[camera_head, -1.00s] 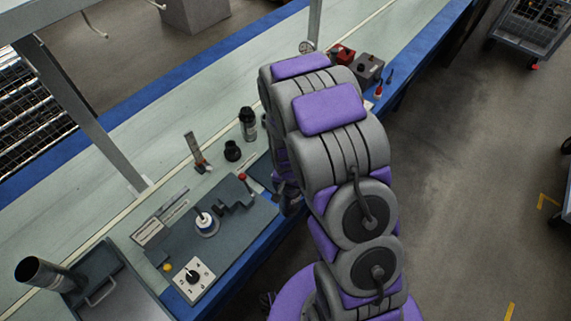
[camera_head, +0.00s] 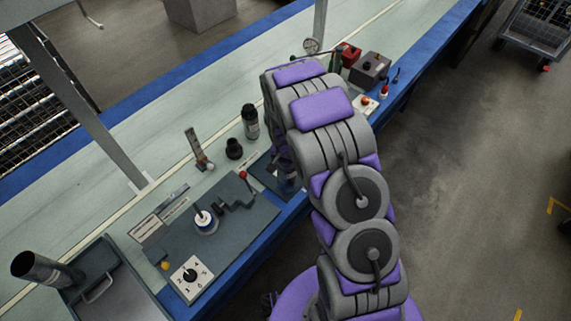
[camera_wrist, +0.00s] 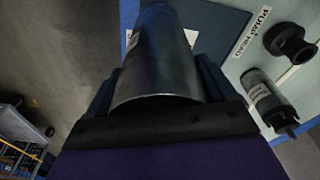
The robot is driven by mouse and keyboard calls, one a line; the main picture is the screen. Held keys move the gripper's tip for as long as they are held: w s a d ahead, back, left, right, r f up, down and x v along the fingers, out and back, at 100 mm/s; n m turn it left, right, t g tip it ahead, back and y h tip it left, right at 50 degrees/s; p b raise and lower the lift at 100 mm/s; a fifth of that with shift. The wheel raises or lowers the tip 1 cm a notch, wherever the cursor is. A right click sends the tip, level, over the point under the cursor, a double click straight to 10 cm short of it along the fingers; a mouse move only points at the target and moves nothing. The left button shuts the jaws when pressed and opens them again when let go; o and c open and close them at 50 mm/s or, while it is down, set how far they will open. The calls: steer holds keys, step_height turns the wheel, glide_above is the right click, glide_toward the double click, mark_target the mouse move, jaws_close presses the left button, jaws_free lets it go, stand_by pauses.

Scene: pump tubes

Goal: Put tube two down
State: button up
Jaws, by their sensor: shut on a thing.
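My gripper (camera_wrist: 158,84) is shut on a dark metal tube (camera_wrist: 160,55) in the wrist view, with a dark finger on each side of it. The tube's round rim faces the wrist camera and its far end runs toward the dark grey pad (camera_wrist: 222,18) on the bench. I cannot tell whether it touches the pad. In the head view my arm hides most of the gripper and held tube, beside the small dark pad (camera_head: 263,170). Another dark tube (camera_head: 38,268) leans at the grey tray (camera_head: 122,296) at the lower left.
A black labelled cylinder (camera_wrist: 262,92) and a black flanged part (camera_wrist: 292,43) are right of the held tube in the wrist view. A dark fixture plate (camera_head: 235,232) with a white dial block (camera_head: 190,279) lies left of my arm. A wheeled cart (camera_head: 530,28) stands on the floor.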

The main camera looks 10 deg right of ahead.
steer(key=w+f, duration=0.1)
steer(key=f, duration=0.1)
steer(key=w+f+b, duration=0.1)
steer(key=shift+w+a+f+b, duration=0.1)
steer(key=shift+w+f+b, duration=0.1)
steer(key=shift+f+b, duration=0.15)
steer(key=o, duration=1.2)
steer(key=shift+o, duration=1)
steer(key=shift+a, duration=0.2)
